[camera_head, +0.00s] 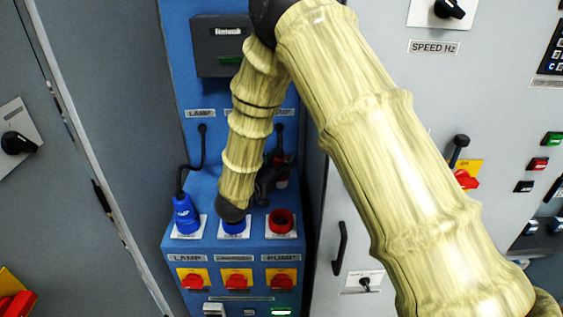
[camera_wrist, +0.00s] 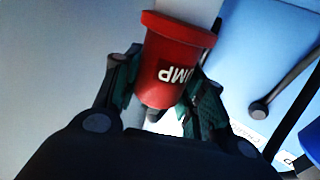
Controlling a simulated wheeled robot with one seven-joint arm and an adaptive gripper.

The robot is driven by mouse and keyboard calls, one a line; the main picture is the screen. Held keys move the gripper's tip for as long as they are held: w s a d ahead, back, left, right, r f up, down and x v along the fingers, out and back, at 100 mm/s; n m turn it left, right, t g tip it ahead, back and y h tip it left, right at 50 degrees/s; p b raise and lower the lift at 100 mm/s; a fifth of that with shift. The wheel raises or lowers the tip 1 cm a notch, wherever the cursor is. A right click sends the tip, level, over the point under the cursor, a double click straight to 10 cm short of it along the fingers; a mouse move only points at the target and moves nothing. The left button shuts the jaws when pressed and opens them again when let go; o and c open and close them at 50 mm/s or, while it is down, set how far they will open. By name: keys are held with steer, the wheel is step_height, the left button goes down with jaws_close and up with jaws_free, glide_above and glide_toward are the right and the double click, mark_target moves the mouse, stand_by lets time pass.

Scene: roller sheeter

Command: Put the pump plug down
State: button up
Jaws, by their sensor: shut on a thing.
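The red pump plug (camera_wrist: 172,58) is between the two fingers of my gripper (camera_wrist: 163,88) in the wrist view, with part of its white lettering showing. My gripper is shut on it. In the head view my gripper (camera_head: 268,182) is mostly hidden behind my arm, and only a small red part of the plug (camera_head: 281,179) shows. The plug is held above the red socket (camera_head: 281,221) on the blue panel, apart from it. That socket looks open and empty. A dark cable runs up from the plug to the panel near the right-hand label.
A blue lamp plug (camera_head: 186,214) stands in the left socket with its cable. The middle blue socket (camera_head: 235,227) is partly covered by my arm. Red-and-yellow switches (camera_head: 237,278) sit below. A grey cabinet with a black handle (camera_head: 340,247) is close on the right.

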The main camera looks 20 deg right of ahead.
steer(key=shift+f, duration=0.25)
steer(key=shift+f+b, duration=0.3)
steer(key=shift+f, duration=0.3)
steer(key=o, duration=1.3)
steer(key=shift+r, duration=0.3)
steer(key=b+v, duration=0.1)
steer(key=v, duration=1.1)
steer(key=shift+r+b, duration=0.3)
